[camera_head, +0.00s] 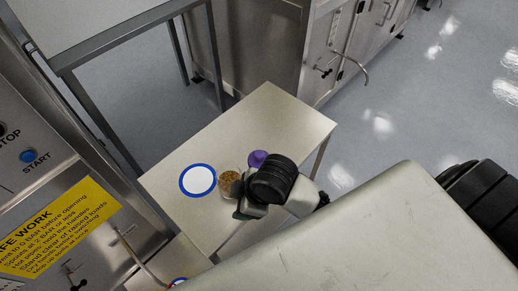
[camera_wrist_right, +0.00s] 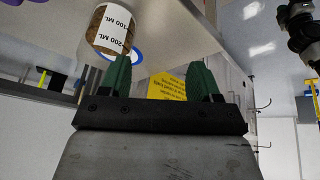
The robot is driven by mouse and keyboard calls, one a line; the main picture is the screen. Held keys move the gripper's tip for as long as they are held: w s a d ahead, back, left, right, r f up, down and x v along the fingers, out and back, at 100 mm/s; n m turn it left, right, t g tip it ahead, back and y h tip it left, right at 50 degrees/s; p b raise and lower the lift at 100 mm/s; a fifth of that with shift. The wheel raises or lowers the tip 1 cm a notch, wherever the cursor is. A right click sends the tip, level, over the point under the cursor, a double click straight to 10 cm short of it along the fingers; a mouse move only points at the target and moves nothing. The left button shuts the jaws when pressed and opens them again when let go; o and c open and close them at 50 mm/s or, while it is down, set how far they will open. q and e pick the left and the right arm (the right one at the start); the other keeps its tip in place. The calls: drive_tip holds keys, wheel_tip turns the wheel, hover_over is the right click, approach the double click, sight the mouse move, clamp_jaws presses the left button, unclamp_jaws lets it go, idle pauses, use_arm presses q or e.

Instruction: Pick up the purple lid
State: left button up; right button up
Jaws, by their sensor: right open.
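The purple lid (camera_head: 257,158) lies on the small table (camera_head: 290,115), partly hidden behind my dark right wrist. My right gripper (camera_head: 240,197) is beside a jar of brown contents (camera_head: 229,178), on the near side of the lid. In the right wrist view the green fingers of my right gripper (camera_wrist_right: 158,68) are apart with nothing between them. The jar (camera_wrist_right: 112,28) shows there with a white label marked in ML, beyond the left finger. My left gripper is not in view.
A white disc with a blue rim (camera_head: 198,180) lies on the table left of the jar. A steel panel with a yellow sign (camera_head: 62,228) stands at the left. Steel cabinets (camera_head: 345,45) stand behind. The table's far right part is clear.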

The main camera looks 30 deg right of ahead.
drive_tip(key=w+a+n, duration=0.1)
drive_tip(key=w+n, duration=0.1)
drive_tip(key=n, duration=0.1)
wheel_tip(320, 180, up, 3)
drive_tip(key=n+g+h, duration=0.3)
drive_tip(key=n, duration=0.7)
hover_over(260, 153)
drive_tip(key=shift+s+r, duration=0.1)
wheel_tip(260, 153, down, 5)
drive_tip(key=shift+f+p, duration=0.1)
drive_tip(key=shift+p, duration=0.25)
wheel_tip(260, 153, down, 5)
drive_tip(key=shift+p, duration=0.55)
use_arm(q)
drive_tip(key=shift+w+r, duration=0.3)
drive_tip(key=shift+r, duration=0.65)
use_arm(e)
drive_tip(key=c, duration=1)
